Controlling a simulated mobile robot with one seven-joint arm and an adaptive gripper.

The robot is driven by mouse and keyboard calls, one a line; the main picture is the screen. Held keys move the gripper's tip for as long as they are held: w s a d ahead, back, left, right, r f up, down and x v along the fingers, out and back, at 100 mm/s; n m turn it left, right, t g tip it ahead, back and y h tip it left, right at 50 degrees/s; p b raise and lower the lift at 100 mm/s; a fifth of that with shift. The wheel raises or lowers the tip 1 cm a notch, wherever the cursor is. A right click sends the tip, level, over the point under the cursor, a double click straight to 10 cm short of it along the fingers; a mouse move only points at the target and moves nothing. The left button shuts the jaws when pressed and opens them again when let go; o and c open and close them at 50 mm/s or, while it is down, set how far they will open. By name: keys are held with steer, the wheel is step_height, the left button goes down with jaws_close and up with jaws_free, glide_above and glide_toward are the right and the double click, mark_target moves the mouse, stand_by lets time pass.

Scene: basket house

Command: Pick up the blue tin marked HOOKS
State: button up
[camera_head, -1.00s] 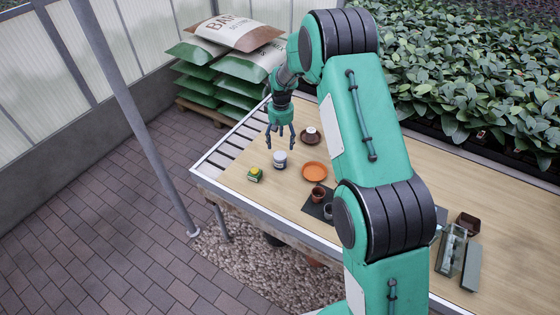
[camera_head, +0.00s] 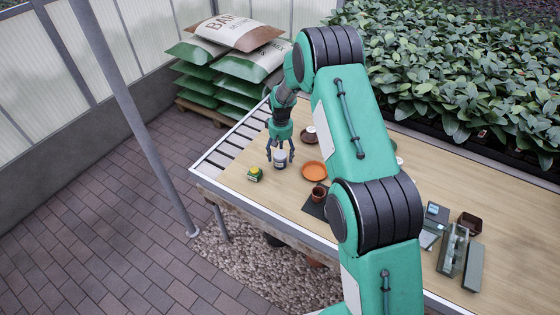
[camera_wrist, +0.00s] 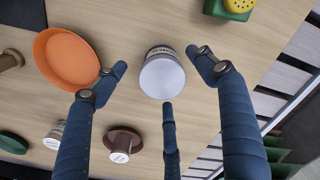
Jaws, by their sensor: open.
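A small round tin (camera_head: 280,161) with a pale bluish-grey top stands on the wooden table. It also shows in the wrist view (camera_wrist: 162,77), seen from above, with dark lettering on its side too small to read, so I cannot confirm HOOKS. My gripper (camera_head: 280,150) points down over this tin. In the wrist view its three dark blue fingers (camera_wrist: 164,76) are spread around the tin, apparently with gaps, and hold nothing.
An orange dish (camera_head: 314,171) lies right of the tin. A green-and-yellow item (camera_head: 255,174) stands to its left. A brown pot (camera_head: 318,194) stands on a dark mat. In the wrist view, a brown saucer-like piece (camera_wrist: 124,137) and a pale labelled container (camera_wrist: 54,135) sit nearby.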

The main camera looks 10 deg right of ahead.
stand_by(0.3)
steer(key=shift+a+f+b, duration=0.1)
steer(key=shift+f+b, duration=0.45)
steer(key=shift+f, duration=2.05)
steer(key=shift+c, duration=0.3)
steer(key=c, duration=1.3)
